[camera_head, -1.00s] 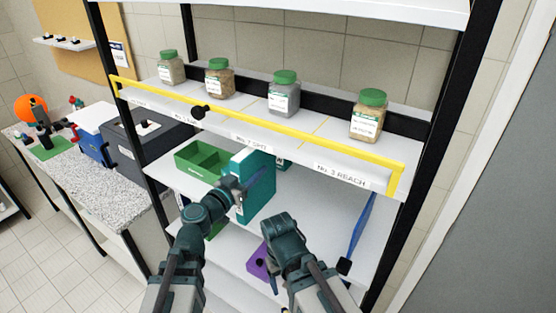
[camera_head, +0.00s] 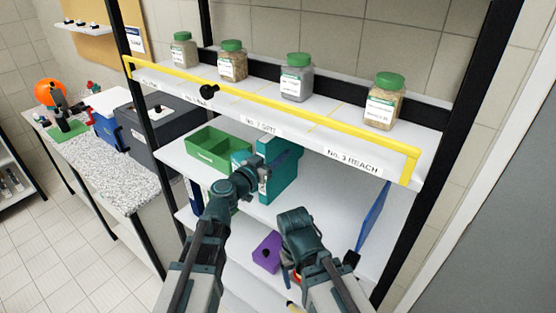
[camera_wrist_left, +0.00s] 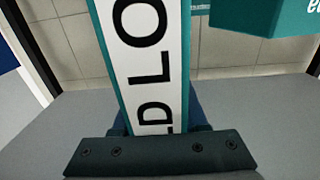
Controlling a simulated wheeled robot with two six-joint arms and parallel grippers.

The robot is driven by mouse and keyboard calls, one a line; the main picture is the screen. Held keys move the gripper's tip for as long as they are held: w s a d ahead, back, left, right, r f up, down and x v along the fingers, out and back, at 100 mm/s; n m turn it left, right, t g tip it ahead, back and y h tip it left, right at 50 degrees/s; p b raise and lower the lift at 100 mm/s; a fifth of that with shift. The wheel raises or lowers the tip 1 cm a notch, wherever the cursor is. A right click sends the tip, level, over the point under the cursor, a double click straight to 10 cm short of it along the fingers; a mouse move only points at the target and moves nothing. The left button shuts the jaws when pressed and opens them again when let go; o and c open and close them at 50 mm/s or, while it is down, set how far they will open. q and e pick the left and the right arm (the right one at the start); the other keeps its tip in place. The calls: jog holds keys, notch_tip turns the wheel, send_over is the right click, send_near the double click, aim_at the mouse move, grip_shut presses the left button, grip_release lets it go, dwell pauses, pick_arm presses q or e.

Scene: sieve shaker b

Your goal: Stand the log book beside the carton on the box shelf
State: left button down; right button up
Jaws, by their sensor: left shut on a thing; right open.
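The log book stands upright in the left wrist view (camera_wrist_left: 145,60), a teal spine with a white label and large black letters. My left gripper (camera_wrist_left: 160,150) is shut on it. In the head view the log book (camera_head: 275,183) is on or just above the shelf under the jars; contact is unclear. A teal carton (camera_wrist_left: 262,18) with white lettering is beyond it, to its upper right in the wrist view; in the head view the two teal shapes are hard to separate. My right gripper (camera_head: 292,220) is open and empty, lower and to the right, its fingertips mostly hidden.
A green bin (camera_head: 212,147) sits left of the book. The yellow-edged shelf (camera_head: 300,118) with several jars overhangs from above. A purple box (camera_head: 267,252) lies on the lower shelf. A blue panel (camera_head: 373,212) stands at right. White shelf surface (camera_head: 330,190) is free right of the book.

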pick_arm(q)
jog(key=shift+d, duration=0.35)
jog(key=shift+a+f, duration=0.15)
jog(key=shift+f, duration=0.1)
jog(key=shift+c, duration=2.2)
grip_release()
jog(key=shift+r, duration=0.1)
